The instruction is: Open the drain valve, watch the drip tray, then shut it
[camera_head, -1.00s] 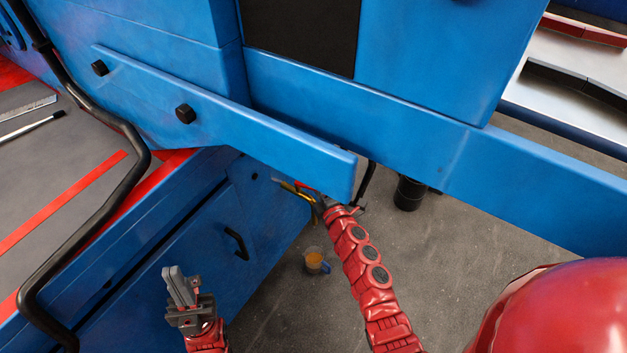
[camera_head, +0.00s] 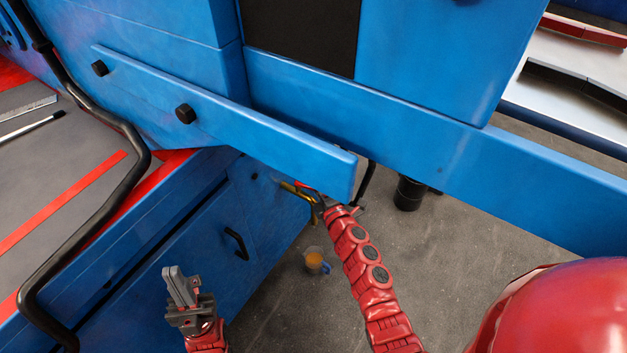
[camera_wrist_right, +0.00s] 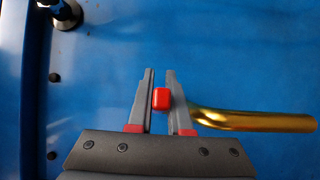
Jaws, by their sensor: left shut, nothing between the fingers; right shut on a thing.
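The drain valve has a brass pipe (camera_wrist_right: 265,121) and a small red handle (camera_wrist_right: 161,99) in the right wrist view. My right gripper (camera_wrist_right: 160,95) is shut on the red handle, with a finger on each side of it. In the head view the brass pipe (camera_head: 294,190) shows below the blue beam, and my right gripper (camera_head: 320,199) is partly hidden beside it. A clear cup (camera_head: 314,261) with amber contents and a blue part stands on the floor below the pipe. I cannot make out a separate drip tray. My left gripper (camera_head: 179,288) is shut and empty, left of the cup.
A blue beam (camera_head: 250,135) crosses above the valve. A blue cabinet front (camera_head: 180,265) with a black handle (camera_head: 236,244) stands at the left. A black bent pipe (camera_head: 135,165) runs down the far left. Grey floor lies open around the cup.

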